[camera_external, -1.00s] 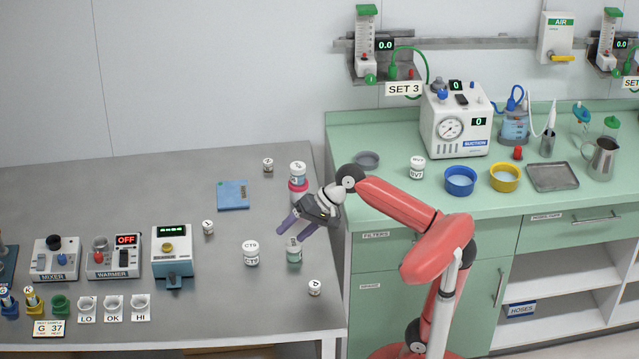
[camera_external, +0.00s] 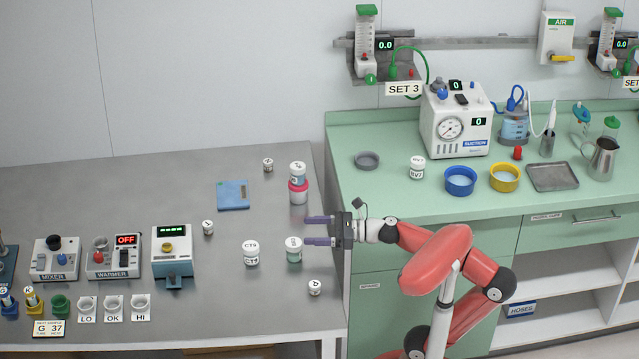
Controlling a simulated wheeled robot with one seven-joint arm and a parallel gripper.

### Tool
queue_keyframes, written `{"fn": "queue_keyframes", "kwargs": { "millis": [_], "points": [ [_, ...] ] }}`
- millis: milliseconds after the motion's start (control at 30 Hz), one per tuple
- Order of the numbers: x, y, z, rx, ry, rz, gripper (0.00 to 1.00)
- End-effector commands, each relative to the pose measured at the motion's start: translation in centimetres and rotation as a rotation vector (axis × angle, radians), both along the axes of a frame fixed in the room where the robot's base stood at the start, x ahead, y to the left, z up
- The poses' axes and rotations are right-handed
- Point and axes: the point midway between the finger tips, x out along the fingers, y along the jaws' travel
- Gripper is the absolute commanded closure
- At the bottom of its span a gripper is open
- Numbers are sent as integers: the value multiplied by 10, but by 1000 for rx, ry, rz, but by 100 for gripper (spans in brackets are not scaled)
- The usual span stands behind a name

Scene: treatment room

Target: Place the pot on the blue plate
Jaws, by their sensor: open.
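The blue plate (camera_external: 233,195) is a flat square on the grey table, with nothing on it. Several pots with white lids stand around it, and I cannot tell which one the task means. A pale green pot (camera_external: 294,252) stands upright at the table's right side. A white-lidded pot (camera_external: 298,170) stands on a pink-and-white pot (camera_external: 298,192) behind it. A wider white pot (camera_external: 251,253) stands left of the green one. My gripper (camera_external: 305,230) is open and empty, with purple fingers pointing left. It shows close to the green pot; whether they touch is unclear.
Small white pots (camera_external: 208,227) (camera_external: 315,287) (camera_external: 268,165) stand apart on the table. The mixer (camera_external: 55,258), the warmer (camera_external: 114,258) and a blue device (camera_external: 172,257) stand at the left. The green counter (camera_external: 400,190) rises at the right.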

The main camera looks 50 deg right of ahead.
Motion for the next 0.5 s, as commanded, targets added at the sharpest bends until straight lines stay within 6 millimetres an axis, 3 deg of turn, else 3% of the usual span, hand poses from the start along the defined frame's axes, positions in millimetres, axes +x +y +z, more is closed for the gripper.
{"fn": "queue_keyframes", "kwargs": {
  "millis": [200,500],
  "points": [
    [0,1,-42,0,2,2,33],
    [16,13,-54,-5,-2,2,33]
  ]
}}
